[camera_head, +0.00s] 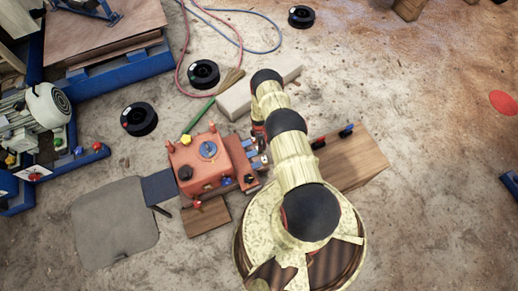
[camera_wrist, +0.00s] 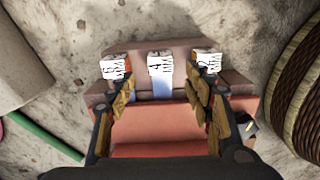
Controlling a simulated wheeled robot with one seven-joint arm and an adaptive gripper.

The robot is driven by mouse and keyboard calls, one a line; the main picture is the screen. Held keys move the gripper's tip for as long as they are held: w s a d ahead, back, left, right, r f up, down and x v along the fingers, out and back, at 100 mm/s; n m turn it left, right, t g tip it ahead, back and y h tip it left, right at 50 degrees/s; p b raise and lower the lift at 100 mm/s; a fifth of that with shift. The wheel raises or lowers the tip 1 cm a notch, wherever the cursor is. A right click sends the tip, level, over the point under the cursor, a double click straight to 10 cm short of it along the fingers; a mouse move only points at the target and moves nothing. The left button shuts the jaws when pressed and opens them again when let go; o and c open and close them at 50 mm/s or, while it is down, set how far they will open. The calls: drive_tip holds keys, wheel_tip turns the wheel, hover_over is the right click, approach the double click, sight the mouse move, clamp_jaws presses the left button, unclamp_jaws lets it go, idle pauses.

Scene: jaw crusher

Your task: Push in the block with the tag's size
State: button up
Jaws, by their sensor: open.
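Three small blocks with white number labels stand in a row on the red crusher (camera_head: 203,172), in the wrist view. The left block (camera_wrist: 114,68) seems to read 6, the middle block (camera_wrist: 160,66) 4, and the right block (camera_wrist: 207,63) 2. Blue shows below the middle label; the fingers partly cover the outer blocks. My gripper (camera_wrist: 160,92) is open and empty above the crusher, its fingers on either side of the middle block. Whether they touch anything is unclear. I cannot identify a tag giving the size.
A wooden block (camera_head: 352,162) lies right of the crusher, a pale block (camera_head: 233,100) behind it. A green rod (camera_head: 198,115) lies nearby. A grey mat (camera_head: 110,230) and black spools (camera_head: 139,119) are on the floor to the left.

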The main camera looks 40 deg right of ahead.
drive_tip(key=shift+f, duration=0.5)
wheel_tip(320, 180, down, 7)
drive_tip(key=b, duration=0.3)
drive_tip(key=shift+r, duration=0.1)
drive_tip(key=shift+c, duration=1.1)
drive_tip(key=c, duration=1.1)
clamp_jaws()
